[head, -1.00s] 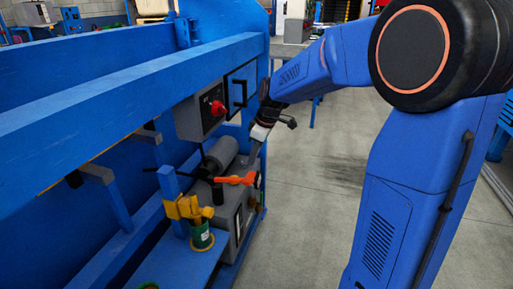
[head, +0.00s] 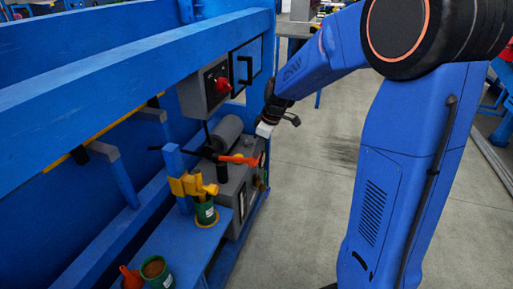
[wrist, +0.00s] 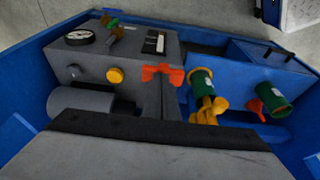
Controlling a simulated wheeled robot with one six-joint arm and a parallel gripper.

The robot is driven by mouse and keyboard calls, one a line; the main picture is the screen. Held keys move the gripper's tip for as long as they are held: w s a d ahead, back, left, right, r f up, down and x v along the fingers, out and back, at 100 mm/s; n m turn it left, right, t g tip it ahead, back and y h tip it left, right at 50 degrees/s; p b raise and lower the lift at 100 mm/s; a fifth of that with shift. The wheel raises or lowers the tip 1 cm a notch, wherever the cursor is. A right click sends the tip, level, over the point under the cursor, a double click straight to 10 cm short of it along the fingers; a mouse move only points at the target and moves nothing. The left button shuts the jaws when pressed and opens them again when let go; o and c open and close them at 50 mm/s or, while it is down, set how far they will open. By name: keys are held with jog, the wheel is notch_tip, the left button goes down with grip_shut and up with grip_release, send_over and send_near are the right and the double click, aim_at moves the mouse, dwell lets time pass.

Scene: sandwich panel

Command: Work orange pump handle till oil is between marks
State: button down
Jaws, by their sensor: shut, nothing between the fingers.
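The orange pump handle (head: 238,159) sticks out on top of the grey pump unit (head: 236,188) on the blue frame. In the wrist view the orange handle (wrist: 163,72) lies across the middle, right at the finger ends. My gripper (head: 260,148) points down beside the handle's right end; its fingers are shut and empty. I cannot tell whether they touch the handle. On the unit in the wrist view are a black-and-white panel (wrist: 155,42), a round dial (wrist: 80,37) and a yellow cap (wrist: 115,75). An oil level and its marks are too small to read.
A grey box with a red knob (head: 221,84) hangs above the pump. Concrete floor (head: 310,190) on the right is clear.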

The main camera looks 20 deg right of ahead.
notch_tip(320, 180, down, 8)
jog(key=s+d, duration=0.1)
jog(key=shift+s+d+r, duration=0.15)
jog(key=shift+s+d, duration=0.05)
jog(key=shift+d, duration=0.05)
